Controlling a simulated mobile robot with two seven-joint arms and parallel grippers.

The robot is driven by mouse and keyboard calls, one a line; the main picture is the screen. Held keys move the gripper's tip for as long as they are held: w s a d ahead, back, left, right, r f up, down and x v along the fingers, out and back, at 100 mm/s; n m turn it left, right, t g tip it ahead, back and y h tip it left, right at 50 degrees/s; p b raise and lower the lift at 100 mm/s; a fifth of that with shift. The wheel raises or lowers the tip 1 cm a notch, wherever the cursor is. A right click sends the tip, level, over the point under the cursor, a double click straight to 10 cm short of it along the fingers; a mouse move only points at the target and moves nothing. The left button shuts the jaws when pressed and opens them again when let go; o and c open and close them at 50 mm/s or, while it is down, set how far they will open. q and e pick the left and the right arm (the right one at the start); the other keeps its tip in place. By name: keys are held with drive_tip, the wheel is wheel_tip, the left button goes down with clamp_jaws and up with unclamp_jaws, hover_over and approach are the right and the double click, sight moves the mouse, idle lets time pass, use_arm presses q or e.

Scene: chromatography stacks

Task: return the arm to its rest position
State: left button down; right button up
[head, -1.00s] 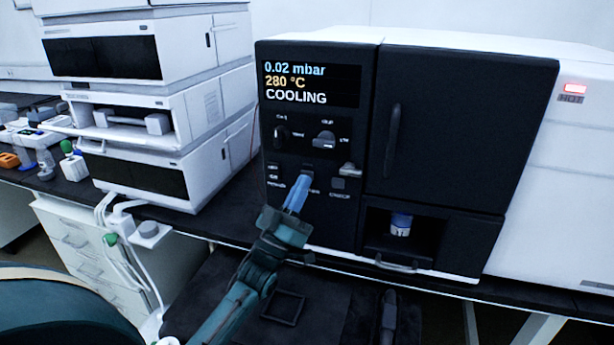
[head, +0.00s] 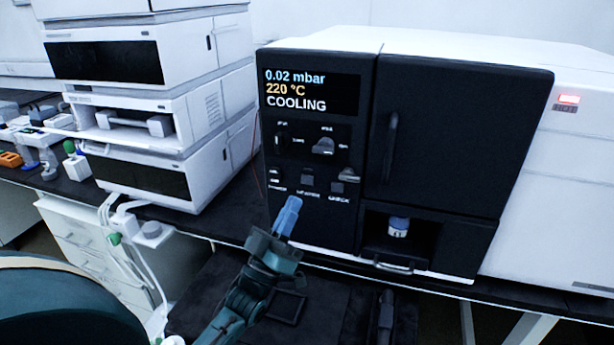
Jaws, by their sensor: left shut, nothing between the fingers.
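My left gripper (head: 289,214) is in the lower middle of the head view, its blue fingers together and empty. It is in front of the lower part of the black control panel (head: 318,225), below the row of small buttons (head: 308,184). Whether the fingertips touch the panel cannot be told. The display (head: 311,93) reads 0.02 mbar, 220 °C and COOLING. My right gripper is not in view.
A black door with a handle (head: 390,145) is right of the panel. Below it, an open recess holds a small white vial with a blue cap (head: 398,227). A red light (head: 569,99) glows at right. Stacked white modules (head: 205,105) stand at left. Dark bench shows between them.

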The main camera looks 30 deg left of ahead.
use_arm(q)
drive_tip(key=shift+s, duration=0.25)
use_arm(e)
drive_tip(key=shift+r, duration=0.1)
